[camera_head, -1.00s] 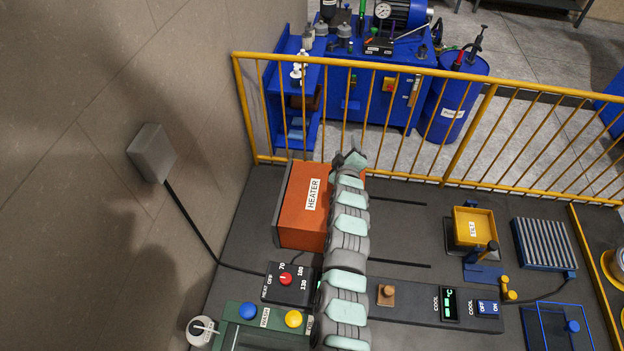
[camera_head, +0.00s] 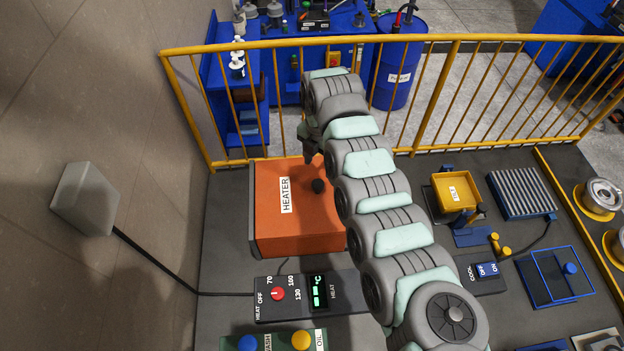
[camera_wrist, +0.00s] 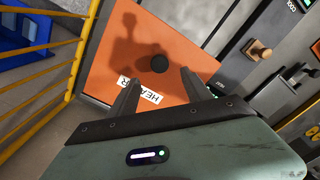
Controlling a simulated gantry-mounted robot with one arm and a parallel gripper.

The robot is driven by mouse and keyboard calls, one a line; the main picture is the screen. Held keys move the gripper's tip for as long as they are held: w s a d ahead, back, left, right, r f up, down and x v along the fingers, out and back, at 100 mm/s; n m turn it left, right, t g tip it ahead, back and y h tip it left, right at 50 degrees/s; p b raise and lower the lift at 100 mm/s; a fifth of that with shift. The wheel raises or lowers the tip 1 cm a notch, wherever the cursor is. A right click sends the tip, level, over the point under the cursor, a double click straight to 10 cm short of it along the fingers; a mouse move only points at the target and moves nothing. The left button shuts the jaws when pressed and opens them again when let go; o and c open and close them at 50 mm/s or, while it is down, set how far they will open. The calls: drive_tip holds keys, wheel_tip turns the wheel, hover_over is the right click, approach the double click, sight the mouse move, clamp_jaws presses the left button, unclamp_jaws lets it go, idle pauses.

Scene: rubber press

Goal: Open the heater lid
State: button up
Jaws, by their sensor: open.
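The orange heater (camera_head: 270,225), labelled HEATER, stands on the dark bench with its lid down. A dark round knob (camera_head: 319,186) sits on the lid's top. In the wrist view the lid (camera_wrist: 190,25) fills the middle and its knob (camera_wrist: 159,63) shows just beyond my fingertips. My gripper (camera_wrist: 158,75) is open and empty above the lid, one finger on either side of the knob's line, apart from the knob. In the head view my gripper (camera_head: 310,150) hangs over the lid's far part; my arm hides the lid's right side.
The heater control box (camera_head: 308,296) with a red dial is in front. A yellow railing (camera_head: 440,95) runs behind the heater.

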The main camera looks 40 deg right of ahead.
sight(318, 183)
wheel_tip(318, 183, down, 8)
drive_tip(key=shift+a+r, duration=0.1)
drive_tip(key=shift+a, duration=0.05)
drive_tip(key=shift+f, duration=0.65)
clamp_jaws()
idle(0.9)
